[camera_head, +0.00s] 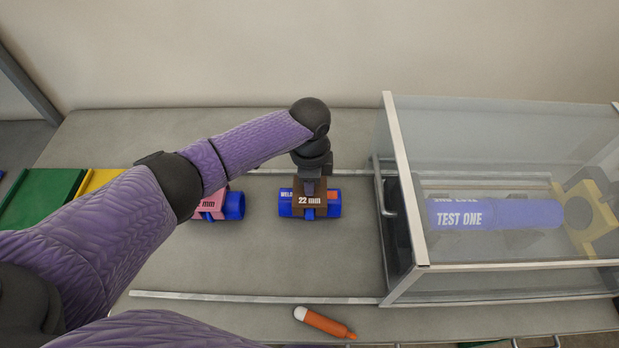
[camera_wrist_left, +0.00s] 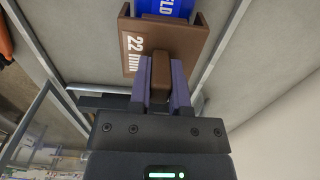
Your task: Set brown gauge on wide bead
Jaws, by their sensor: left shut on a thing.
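The brown gauge (camera_head: 310,199), marked "22 mm", sits over a blue pipe piece (camera_head: 286,204) on the grey cart top. The pipe runs left to right, with lettering starting "WELD" and an orange patch at its right end. My left gripper (camera_head: 310,186) is shut on the gauge's handle from behind. In the left wrist view the gripper (camera_wrist_left: 160,85) pinches the brown handle, and the gauge plate (camera_wrist_left: 185,42) straddles the blue pipe (camera_wrist_left: 165,8). Whether the gauge rests fully on the bead is hidden. My right gripper is not in view.
A pink gauge (camera_head: 212,204) marked "mm" sits on another blue pipe (camera_head: 234,206) to the left, partly behind my arm. A clear-walled box (camera_head: 405,185) with a "TEST ONE" pipe (camera_head: 495,214) stands right. An orange marker (camera_head: 325,322) lies in front. Green (camera_head: 45,197) and yellow panels lie left.

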